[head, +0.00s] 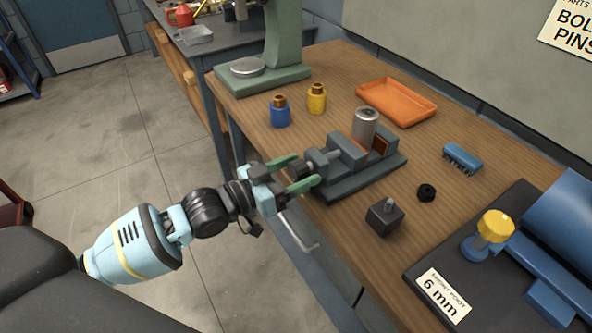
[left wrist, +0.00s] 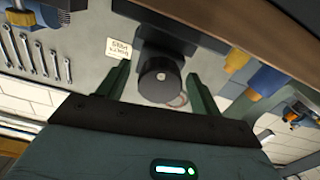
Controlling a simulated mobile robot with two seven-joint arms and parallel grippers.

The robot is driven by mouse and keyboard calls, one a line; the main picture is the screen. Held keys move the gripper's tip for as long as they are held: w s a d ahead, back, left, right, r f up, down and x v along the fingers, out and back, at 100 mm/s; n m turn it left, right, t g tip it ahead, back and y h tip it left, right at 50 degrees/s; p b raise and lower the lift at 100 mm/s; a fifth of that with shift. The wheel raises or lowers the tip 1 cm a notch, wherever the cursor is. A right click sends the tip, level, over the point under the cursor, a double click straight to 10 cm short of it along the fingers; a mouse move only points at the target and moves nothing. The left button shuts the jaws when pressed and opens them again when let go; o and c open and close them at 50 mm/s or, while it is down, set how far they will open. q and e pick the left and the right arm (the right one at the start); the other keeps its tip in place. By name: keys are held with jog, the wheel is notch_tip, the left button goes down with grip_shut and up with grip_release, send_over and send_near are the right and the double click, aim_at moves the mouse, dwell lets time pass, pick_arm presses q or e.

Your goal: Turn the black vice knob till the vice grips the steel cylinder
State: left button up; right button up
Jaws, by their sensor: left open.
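The grey vice (head: 340,185) sits near the table's front edge. The steel cylinder (head: 365,122) stands upright between its orange-faced jaws; whether both jaws touch it I cannot tell. The black vice knob (head: 301,171) is on the vice's left end, on a screw. My left gripper (head: 307,169) is open, its green fingers on either side of the knob. In the left wrist view the knob (left wrist: 158,82) appears round and dark between the two fingers (left wrist: 160,72), with gaps visible on both sides. My right gripper is not in view.
Blue (head: 280,112) and yellow (head: 316,98) bottles and an orange tray (head: 397,101) stand behind the vice. A dark block (head: 384,217), black nut (head: 426,192) and blue brush-like piece (head: 462,158) lie to its right. A bent grey rod (head: 297,235) shows below the gripper.

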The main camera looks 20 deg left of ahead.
aim_at(293, 174)
pick_arm(q)
jog(key=v, duration=0.6)
jog(key=shift+s+f, duration=0.1)
jog(key=shift+v, duration=0.8)
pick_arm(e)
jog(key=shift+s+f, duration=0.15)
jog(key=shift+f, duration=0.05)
pick_arm(q)
jog(key=s+f+n+g+y+p, duration=0.2)
jog(key=s+f+y+p, duration=0.1)
jog(key=s+f, duration=0.7)
jog(key=s+f+n+g+y+p, duration=0.2)
jog(key=s+f+y, duration=0.4)
jog(key=s+f, duration=0.5)
jog(key=s+g+p, duration=0.1)
jog(key=s+p, duration=0.1)
jog(key=s, duration=0.6)
jog(key=shift+d+f, duration=0.3)
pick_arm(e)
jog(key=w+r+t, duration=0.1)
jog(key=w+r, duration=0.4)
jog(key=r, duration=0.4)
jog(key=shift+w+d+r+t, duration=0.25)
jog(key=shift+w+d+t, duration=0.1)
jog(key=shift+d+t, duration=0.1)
pick_arm(q)
jog(key=shift+s, duration=0.1)
jog(key=shift+c, duration=0.4)
